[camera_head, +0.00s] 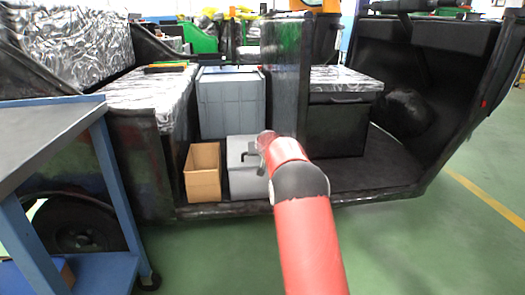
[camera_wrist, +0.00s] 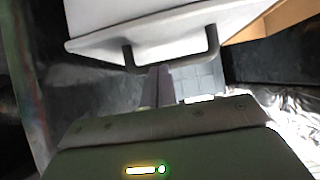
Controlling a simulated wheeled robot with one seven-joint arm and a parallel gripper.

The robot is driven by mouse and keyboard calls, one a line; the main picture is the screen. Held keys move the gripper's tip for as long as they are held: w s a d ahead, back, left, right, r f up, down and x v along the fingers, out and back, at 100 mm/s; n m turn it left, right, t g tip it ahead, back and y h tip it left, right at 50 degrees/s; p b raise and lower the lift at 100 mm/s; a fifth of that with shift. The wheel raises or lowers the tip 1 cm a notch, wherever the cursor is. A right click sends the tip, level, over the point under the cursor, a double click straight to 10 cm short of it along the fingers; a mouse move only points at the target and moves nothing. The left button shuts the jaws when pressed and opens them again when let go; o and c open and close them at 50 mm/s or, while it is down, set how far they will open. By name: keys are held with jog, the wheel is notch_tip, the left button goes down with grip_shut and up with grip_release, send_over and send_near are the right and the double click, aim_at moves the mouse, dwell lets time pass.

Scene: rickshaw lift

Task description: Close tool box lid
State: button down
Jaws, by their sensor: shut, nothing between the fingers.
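The grey tool box (camera_head: 246,184) stands on the vehicle's floor in the middle of the head view, partly hidden behind my red arm. A dark handle shows on its upper part. The wrist view shows a pale grey panel of the tool box (camera_wrist: 160,22) with a dark U-shaped handle (camera_wrist: 213,50). My gripper (camera_wrist: 157,88) is shut and empty, its fingertips close by the handle bar; I cannot tell whether they touch it. How far the lid stands open is unclear.
An open cardboard box (camera_head: 203,172) stands just left of the tool box. A larger grey bin (camera_head: 230,103) is behind it, and a black box (camera_head: 338,125) to the right. A dark post (camera_head: 290,80) rises behind my gripper. A blue-framed table (camera_head: 45,140) is at left.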

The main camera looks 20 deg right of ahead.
jog(key=shift+s+f, duration=0.2)
jog(key=shift+f, duration=1.1)
jog(key=r+p, duration=0.1)
jog(key=r, duration=0.2)
jog(key=r+p, duration=0.1)
jog(key=r, duration=0.2)
jog(key=shift+s+a, duration=0.1)
jog(key=shift+s, duration=0.1)
jog(key=s+a+f+b, duration=0.1)
jog(key=s+a+f, duration=0.1)
jog(key=s+f, duration=0.45)
jog(key=s+a+r+n+g+y+p, duration=0.1)
jog(key=s+a+r+p, duration=0.25)
jog(key=s+r, duration=0.6)
jog(key=s+a+r+g+y+p, duration=0.15)
jog(key=s+a+r, duration=0.25)
jog(key=s+r, duration=0.55)
jog(key=s+a+g+p, duration=0.1)
jog(key=s+a+p, duration=0.1)
jog(key=s, duration=1.3)
jog(key=s+a+n+g+p, duration=0.1)
jog(key=s+a+g+p, duration=0.1)
jog(key=s, duration=1.3)
jog(key=shift+a+f+p, duration=0.25)
jog(key=shift+a+p, duration=0.3)
jog(key=shift+p, duration=0.35)
